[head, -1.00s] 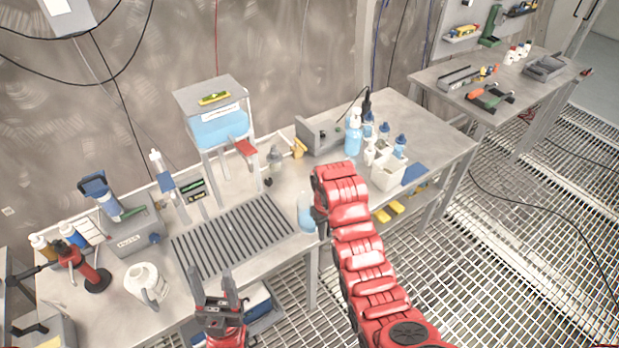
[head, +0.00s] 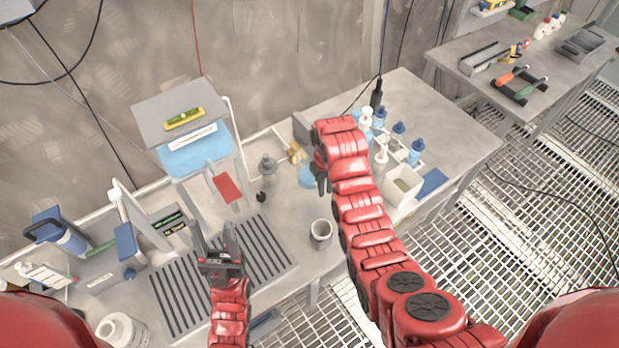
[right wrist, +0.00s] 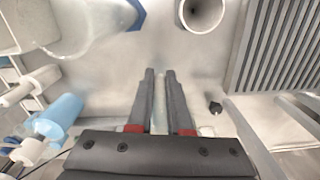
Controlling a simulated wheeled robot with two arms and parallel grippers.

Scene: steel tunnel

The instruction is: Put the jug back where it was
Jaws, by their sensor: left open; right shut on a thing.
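The jug (head: 306,174) shows as a small pale blue, see-through shape beside my right gripper (head: 320,176) at the back of the bench, partly hidden by it. My right gripper is shut on the jug. In the right wrist view its dark fingers (right wrist: 159,75) lie close together with a narrow pale strip between them. A clear, rounded vessel (right wrist: 88,25) with a blue edge is cut off at the top left there; I cannot tell whether it is the jug. My left gripper (head: 221,243) is open and empty above the slatted drain grate (head: 180,300).
A grey cup (head: 320,234) stands right of the grate. A tank stand (head: 178,110) rises behind it, with a small grey bottle (head: 268,168) to its right. A white crate (head: 402,187) and several blue-capped bottles stand right of my right arm. The front bench around the cup is clear.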

